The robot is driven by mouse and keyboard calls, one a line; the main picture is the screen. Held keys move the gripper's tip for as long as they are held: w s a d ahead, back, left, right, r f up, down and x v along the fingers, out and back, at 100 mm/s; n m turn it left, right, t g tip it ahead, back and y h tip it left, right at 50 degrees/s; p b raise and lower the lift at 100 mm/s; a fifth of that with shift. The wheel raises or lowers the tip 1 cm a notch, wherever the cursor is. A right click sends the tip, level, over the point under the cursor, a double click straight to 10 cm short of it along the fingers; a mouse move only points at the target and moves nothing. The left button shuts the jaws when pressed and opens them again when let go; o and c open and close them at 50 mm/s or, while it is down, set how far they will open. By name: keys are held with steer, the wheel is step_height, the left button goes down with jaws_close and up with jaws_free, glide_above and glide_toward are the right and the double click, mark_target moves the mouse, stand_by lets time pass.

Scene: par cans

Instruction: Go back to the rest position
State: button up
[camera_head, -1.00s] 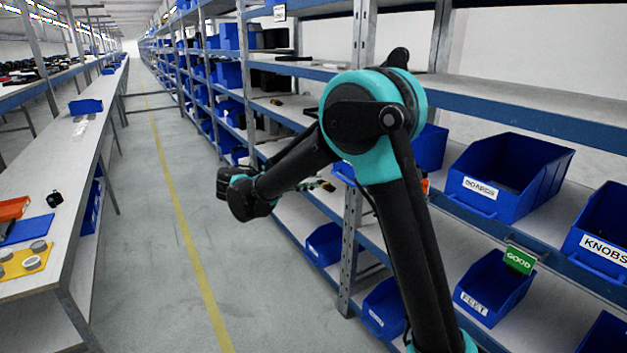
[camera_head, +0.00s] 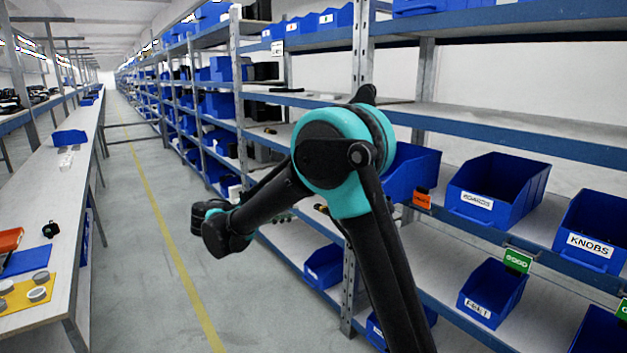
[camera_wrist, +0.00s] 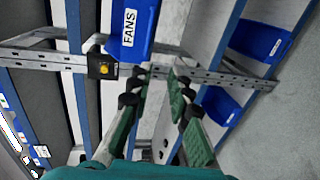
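My arm reaches up from the bottom of the head view and bends over at a teal and black joint, its far end hanging over the aisle by the shelves. My gripper is not clearly seen there. In the wrist view my gripper (camera_wrist: 160,78) shows two fingers with green pads, a gap between their tips and nothing held. Beyond the fingers are a shelf post and a blue bin labelled FANS (camera_wrist: 140,18), apart from the fingertips as far as I can tell.
Shelves on the right hold blue bins labelled BOARDS (camera_head: 512,180), KNOBS (camera_head: 603,222) and FEET (camera_head: 498,290). A workbench (camera_head: 62,225) with a yellow mat (camera_head: 18,300) stands at the left. The aisle floor (camera_head: 130,240) with its yellow line is clear. A black box (camera_wrist: 102,68) is near the FANS bin.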

steer(key=s+d+f+m+g+y, duration=0.1)
steer(key=s+d+f+g+y, duration=0.3)
steer(key=d, duration=0.7)
steer(key=s+d+f+m+g+y, duration=0.1)
steer(key=s+d+f, duration=0.4)
steer(key=d, duration=0.6)
steer(key=s+d+f+m+y, duration=0.2)
steer(key=s+f+y, duration=0.1)
steer(key=s+f, duration=0.3)
steer(key=s+d+f+m+y, duration=0.2)
steer(key=s+f, duration=0.4)
steer(key=s, duration=0.5)
steer(key=m+y, duration=0.1)
steer(key=y, duration=0.1)
steer(key=shift+y, duration=0.3)
